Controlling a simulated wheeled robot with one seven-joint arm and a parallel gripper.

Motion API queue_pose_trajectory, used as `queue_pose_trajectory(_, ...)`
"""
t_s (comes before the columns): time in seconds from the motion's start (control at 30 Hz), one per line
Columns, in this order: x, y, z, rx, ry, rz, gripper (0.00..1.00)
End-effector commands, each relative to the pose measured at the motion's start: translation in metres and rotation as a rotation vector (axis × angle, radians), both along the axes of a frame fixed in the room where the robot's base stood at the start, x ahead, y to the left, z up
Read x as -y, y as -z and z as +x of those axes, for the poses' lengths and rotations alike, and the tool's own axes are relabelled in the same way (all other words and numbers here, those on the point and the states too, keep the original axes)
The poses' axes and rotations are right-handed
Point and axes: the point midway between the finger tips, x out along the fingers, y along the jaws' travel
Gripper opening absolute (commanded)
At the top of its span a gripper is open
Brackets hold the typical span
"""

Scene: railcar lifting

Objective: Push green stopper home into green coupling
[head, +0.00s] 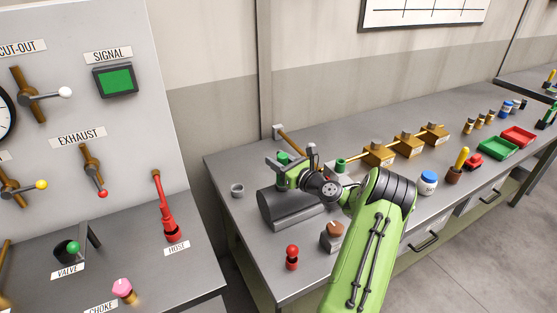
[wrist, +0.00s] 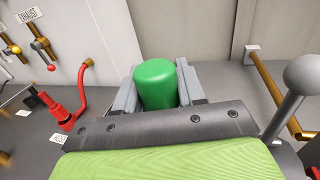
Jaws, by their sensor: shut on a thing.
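My gripper (head: 287,163) is shut on the green stopper (wrist: 157,84), a smooth rounded cylinder. In the wrist view it sits between the two grey fingers. In the head view the stopper (head: 283,158) shows only in part, above the back of a dark grey horizontal cylinder (head: 285,208) on the bench. Another small green piece (head: 340,165) stands to the right of my gripper, by the brass fittings. I cannot tell whether this is the green coupling. What lies under the held stopper is hidden, so I cannot tell whether it touches anything.
Brass blocks (head: 378,153) stand in a row to the right. A brass pipe (wrist: 275,88) and a grey ball-ended lever (wrist: 305,78) are on the right in the wrist view. A red hose (head: 167,212) is on the left panel. A red-knobbed piece (head: 292,256) stands at the bench front.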

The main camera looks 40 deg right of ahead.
Motion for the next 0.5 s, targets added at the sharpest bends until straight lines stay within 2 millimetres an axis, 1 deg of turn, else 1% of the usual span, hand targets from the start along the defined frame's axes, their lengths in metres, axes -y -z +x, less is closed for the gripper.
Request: queue_pose_trajectory(0.5,0.0,0.013,0.0,0.001,0.0,-0.001,0.07)
